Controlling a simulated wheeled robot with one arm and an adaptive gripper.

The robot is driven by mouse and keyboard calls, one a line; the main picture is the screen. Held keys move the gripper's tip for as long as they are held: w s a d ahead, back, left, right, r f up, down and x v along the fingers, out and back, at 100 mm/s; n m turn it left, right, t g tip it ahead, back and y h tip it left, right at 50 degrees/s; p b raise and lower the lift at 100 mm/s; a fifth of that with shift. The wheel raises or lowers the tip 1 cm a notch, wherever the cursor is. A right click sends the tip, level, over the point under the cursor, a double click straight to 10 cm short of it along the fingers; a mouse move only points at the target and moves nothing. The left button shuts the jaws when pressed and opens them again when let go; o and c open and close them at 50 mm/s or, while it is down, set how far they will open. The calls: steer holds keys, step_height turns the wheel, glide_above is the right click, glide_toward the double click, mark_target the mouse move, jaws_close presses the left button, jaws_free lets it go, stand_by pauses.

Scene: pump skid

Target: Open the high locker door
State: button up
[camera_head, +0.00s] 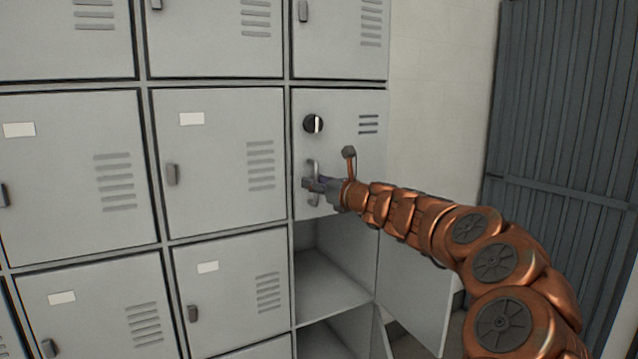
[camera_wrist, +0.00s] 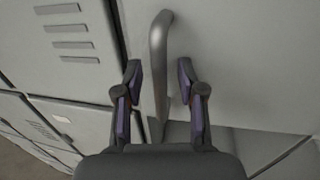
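The locker door (camera_head: 346,144) in the right column, with a round dark knob (camera_head: 313,124) and a vertical metal handle (camera_head: 314,170), looks shut in the head view. My gripper (camera_head: 310,184) is at the lower part of this handle. In the wrist view my gripper (camera_wrist: 160,84) is open, with one finger on each side of the handle (camera_wrist: 158,62). A gap shows between the handle and both fingertips. The handle's lower end is partly hidden by my gripper in the head view.
Below that door is an open compartment (camera_head: 325,285) whose door (camera_head: 418,290) hangs open to the right. Another open compartment lies beneath it. Other locker doors (camera_head: 218,160) to the left are shut. A dark slatted panel (camera_head: 560,130) stands at the right.

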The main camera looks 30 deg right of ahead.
jaws_close()
stand_by(0.4)
